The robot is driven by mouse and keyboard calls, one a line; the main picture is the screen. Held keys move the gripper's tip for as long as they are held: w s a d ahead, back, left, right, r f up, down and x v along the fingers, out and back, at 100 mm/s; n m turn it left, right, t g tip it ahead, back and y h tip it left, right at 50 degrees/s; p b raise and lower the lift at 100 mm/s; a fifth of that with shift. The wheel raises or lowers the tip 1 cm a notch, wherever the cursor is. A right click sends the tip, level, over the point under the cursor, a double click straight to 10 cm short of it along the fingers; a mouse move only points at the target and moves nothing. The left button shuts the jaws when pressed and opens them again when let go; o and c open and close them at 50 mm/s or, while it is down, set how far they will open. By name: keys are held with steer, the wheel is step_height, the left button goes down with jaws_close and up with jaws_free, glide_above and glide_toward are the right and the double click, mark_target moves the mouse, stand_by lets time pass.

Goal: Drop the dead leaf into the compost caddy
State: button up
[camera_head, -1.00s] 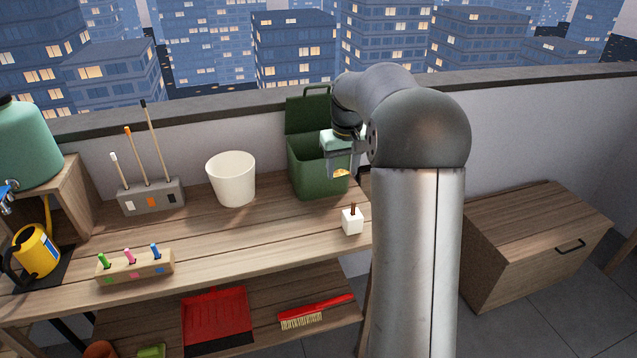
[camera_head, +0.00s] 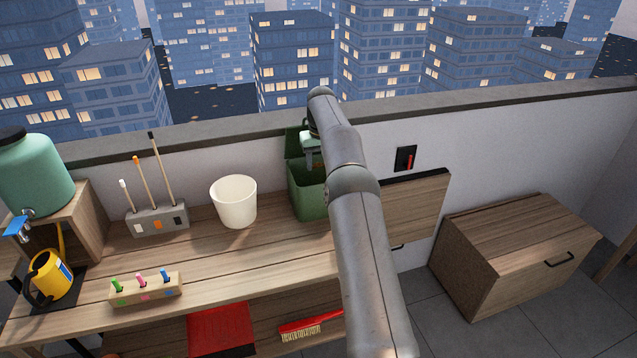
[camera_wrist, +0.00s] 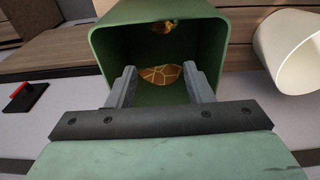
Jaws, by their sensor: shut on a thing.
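The dead leaf (camera_wrist: 160,74) is brown with pale veins and shows in the wrist view between my fingertips. My gripper (camera_wrist: 160,78) is shut on it, over the open mouth of the green compost caddy (camera_wrist: 225,45). A second small brown-yellow piece (camera_wrist: 164,27) shows inside the caddy, near the far wall in that view. In the head view the caddy (camera_head: 308,203) stands on the bench with its lid (camera_head: 292,142) raised. My gripper (camera_head: 309,166) is at its opening there, partly hidden by my arm; the leaf is not visible in that view.
A white pot (camera_head: 234,203) stands just left of the caddy. A tool holder (camera_head: 158,220), a marker block (camera_head: 146,289), a yellow watering can (camera_head: 48,277) and a teal water tank (camera_head: 36,175) are further left. A wall (camera_head: 440,130) runs behind. A wooden cabinet (camera_head: 510,260) stands at right.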

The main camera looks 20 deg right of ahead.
mark_target(319, 169)
steer(key=shift+w+r+p, duration=0.15)
steer(key=shift+w+p, duration=0.1)
steer(key=shift+p, duration=0.05)
step_height(319, 169, down, 6)
steer(key=shift+r+b, duration=0.1)
steer(key=shift+b, duration=0.2)
step_height(319, 169, down, 5)
steer(key=shift+f+p, duration=0.2)
steer(key=shift+p, duration=0.55)
steer(key=shift+w+f+p, duration=0.15)
steer(key=shift+f+p, duration=0.05)
steer(key=shift+p, duration=0.1)
steer(key=shift+f+b, duration=0.6)
steer(key=shift+f, duration=0.1)
steer(key=o, duration=1)
